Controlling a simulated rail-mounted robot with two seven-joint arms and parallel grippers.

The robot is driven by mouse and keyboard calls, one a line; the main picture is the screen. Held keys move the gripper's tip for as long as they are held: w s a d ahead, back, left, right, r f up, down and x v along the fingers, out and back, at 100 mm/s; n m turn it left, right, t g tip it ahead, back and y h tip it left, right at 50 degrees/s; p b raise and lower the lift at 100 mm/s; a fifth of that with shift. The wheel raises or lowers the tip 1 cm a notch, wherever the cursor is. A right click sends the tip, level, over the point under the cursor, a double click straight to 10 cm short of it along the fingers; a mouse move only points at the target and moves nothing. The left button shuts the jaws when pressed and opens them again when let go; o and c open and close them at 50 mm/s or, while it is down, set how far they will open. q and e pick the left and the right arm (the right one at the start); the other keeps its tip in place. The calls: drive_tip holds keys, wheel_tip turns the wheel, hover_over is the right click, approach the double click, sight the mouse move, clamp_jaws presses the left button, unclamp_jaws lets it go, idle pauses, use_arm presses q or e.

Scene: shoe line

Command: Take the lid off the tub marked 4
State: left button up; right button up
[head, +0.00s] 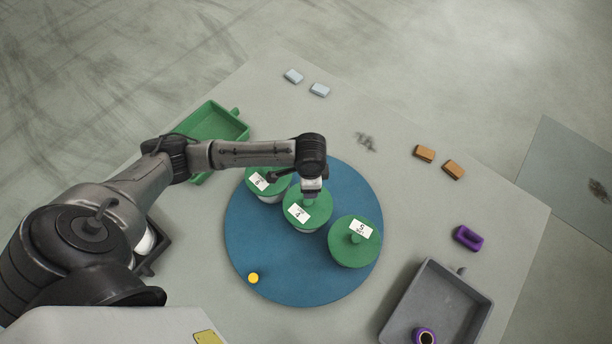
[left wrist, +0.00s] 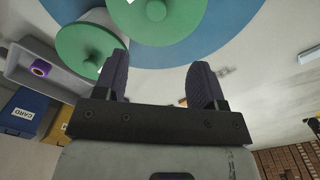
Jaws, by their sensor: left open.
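Three white tubs with round green lids stand on a round blue mat (head: 255,255). The lid of the middle tub (head: 318,214) carries a white label that seems to read 4. A lid with a knob (left wrist: 157,10) also shows at the top of the left wrist view, likely this one. My left gripper (head: 310,197) is above the middle lid, pointing down. In the left wrist view, its two dark fingers (left wrist: 160,72) are spread and empty, with the knob beyond their tips. The gripper hides part of the lid in the head view. My right gripper is not in view.
Another lidded tub (head: 355,250) marked 5 stands close right, and one (head: 268,190) with an unclear label at upper left. A yellow disc (head: 253,278) lies on the mat. A green tray (head: 215,122) and a grey tray (head: 448,300) flank it. Table between holds small blocks.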

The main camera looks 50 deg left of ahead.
sight(308, 201)
use_arm(q)
drive_tip(key=f, duration=0.1)
drive_tip(key=s+f, duration=0.1)
drive_tip(key=f, duration=0.1)
drive_tip(key=shift+d+f, duration=0.2)
drive_tip(key=shift+f, duration=0.1)
drive_tip(key=f, duration=0.2)
drive_tip(key=f+b, duration=0.1)
drive_tip(key=shift+w+f, duration=0.2)
drive_tip(key=shift+w, duration=0.05)
drive_tip(key=shift+f, duration=0.35)
drive_tip(key=shift+s+f+b, duration=0.15)
drive_tip(key=shift+f+b, duration=0.45)
drive_tip(key=shift+f, duration=2.2)
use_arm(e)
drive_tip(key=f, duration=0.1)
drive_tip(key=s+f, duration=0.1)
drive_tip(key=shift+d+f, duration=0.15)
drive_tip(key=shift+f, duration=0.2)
use_arm(q)
drive_tip(key=c, duration=1)
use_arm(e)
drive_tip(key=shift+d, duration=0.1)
use_arm(q)
drive_tip(key=shift+r, duration=0.1)
